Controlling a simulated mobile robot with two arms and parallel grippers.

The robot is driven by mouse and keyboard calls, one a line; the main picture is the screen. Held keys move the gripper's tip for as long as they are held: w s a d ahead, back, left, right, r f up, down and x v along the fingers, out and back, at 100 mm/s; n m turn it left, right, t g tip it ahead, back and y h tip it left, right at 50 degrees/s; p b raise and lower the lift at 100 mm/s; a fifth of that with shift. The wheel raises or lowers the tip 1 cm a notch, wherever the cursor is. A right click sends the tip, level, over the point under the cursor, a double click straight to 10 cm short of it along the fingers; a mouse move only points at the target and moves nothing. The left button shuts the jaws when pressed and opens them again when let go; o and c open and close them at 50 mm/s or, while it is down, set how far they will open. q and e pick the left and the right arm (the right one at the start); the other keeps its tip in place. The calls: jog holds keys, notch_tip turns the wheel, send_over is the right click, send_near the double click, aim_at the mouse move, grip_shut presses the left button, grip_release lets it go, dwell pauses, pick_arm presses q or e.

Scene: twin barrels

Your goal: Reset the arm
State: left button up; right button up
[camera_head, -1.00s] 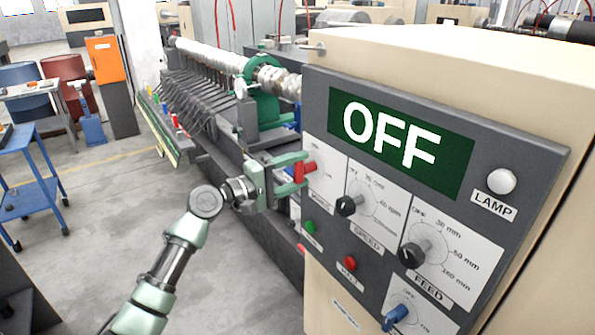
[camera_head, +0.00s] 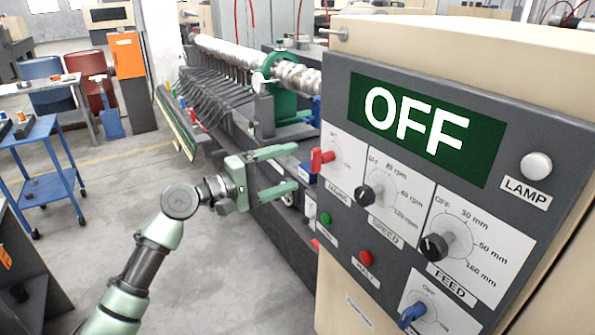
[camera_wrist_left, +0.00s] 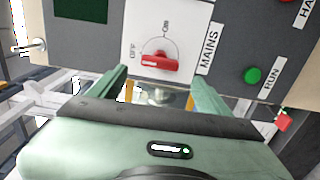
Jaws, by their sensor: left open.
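My left gripper (camera_head: 295,169) is open and empty in the head view, its green fingers pointing at the control panel. It is to the left of the red mains knob (camera_head: 321,158) and apart from it. In the left wrist view the two fingers (camera_wrist_left: 158,92) stand apart, and the red knob (camera_wrist_left: 157,62) lies beyond them, between OFF and ON markings. The panel display (camera_head: 425,127) reads OFF. My right gripper is not in view.
The panel also carries a speed knob (camera_head: 366,195), a feed knob (camera_head: 434,247), a blue knob (camera_head: 411,315), a green button (camera_head: 325,219) and a red button (camera_head: 366,257). A blue cart (camera_head: 45,178) stands at the left. Floor between is clear.

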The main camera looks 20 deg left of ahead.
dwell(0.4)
pick_arm(q)
jog(key=a+f+g+y+b, duration=0.1)
jog(key=a+f+y, duration=0.2)
jog(key=f, duration=1.2)
jog(key=a+f+g+y+b, duration=0.1)
jog(key=a+f+y, duration=0.15)
jog(key=f, duration=1.35)
jog(key=s+f+m+g+y+b, duration=0.15)
jog(key=s+f, duration=0.35)
jog(key=f, duration=0.6)
jog(key=s+f+g+y, duration=0.2)
jog(key=s+f, duration=0.3)
jog(key=f, duration=0.7)
jog(key=s+d+f+m+g+y+b, duration=0.1)
jog(key=s+d+f+m+g, duration=0.2)
jog(key=s+f, duration=1.05)
jog(key=s+f+m+g+y+b, duration=0.1)
jog(key=s+f+m+g, duration=0.25)
jog(key=s+f, duration=0.95)
jog(key=s+d+m, duration=0.2)
jog(key=s, duration=0.7)
jog(key=s+d+f+m+g+b, duration=0.1)
jog(key=s+d+m, duration=0.1)
jog(key=s, duration=0.7)
jog(key=shift+s+f+m, duration=0.15)
jog(key=shift+s+m, duration=0.25)
jog(key=shift+m, duration=0.2)
